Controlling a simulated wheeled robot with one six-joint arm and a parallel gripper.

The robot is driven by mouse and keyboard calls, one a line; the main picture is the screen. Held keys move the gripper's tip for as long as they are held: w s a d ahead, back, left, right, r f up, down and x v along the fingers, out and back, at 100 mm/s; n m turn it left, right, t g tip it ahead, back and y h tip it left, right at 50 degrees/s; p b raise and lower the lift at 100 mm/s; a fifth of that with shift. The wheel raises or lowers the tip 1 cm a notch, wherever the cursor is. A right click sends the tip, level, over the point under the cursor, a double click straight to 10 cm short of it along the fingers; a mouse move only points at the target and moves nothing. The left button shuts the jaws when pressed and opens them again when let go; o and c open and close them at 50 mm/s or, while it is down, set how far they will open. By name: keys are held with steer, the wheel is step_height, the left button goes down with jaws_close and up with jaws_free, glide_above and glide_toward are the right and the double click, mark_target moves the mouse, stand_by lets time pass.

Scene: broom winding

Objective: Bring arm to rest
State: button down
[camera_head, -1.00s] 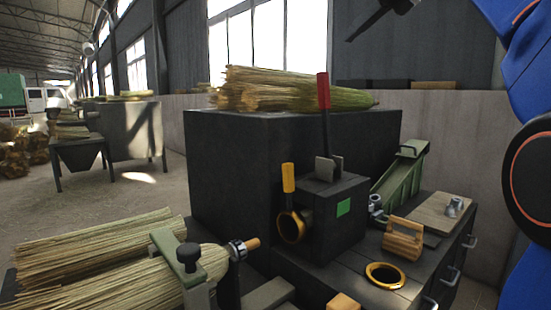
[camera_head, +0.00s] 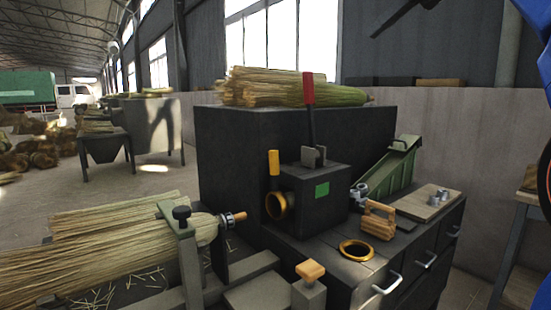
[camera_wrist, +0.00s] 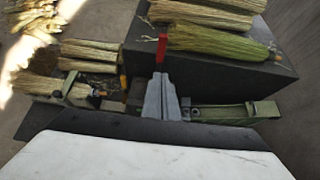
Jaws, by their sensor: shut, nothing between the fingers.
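My gripper (camera_head: 376,36) shows in the head view as a thin dark shape at the top edge, high above and to the right of the winding machine (camera_head: 318,205). It touches nothing there. In the wrist view the grey fingers (camera_wrist: 161,76) are shut together with nothing between them. The machine's red-handled lever (camera_head: 309,95) stands upright; its red grip (camera_wrist: 161,48) shows just beyond the fingertips in the wrist view. Part of my blue arm shows at the right edge of the head view; the rest is out of frame.
A broom bundle (camera_head: 110,245) lies in a clamp at lower left. More straw (camera_head: 285,88) lies on the dark block. A brass ring (camera_head: 356,250), a wooden-handled tool (camera_head: 378,220) and a green chute (camera_head: 392,172) are on the drawer bench.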

steer(key=s+d+f+n+g+h, duration=0.1)
steer(key=s+f+n, duration=0.8)
steer(key=f, duration=1.2)
steer(key=s+d+f+n+g+h, duration=0.1)
steer(key=s+f+n, duration=0.9)
steer(key=f, duration=1.1)
steer(key=s+d+f+n+g+h, duration=0.1)
steer(key=s+f+n+h, duration=0.3)
steer(key=f, duration=1.7)
steer(key=s+n+g, duration=0.1)
steer(key=s+n, duration=0.4)
steer(key=s, duration=0.4)
steer(key=shift+d+f+n+h, duration=0.3)
steer(key=shift+d+h, duration=0.1)
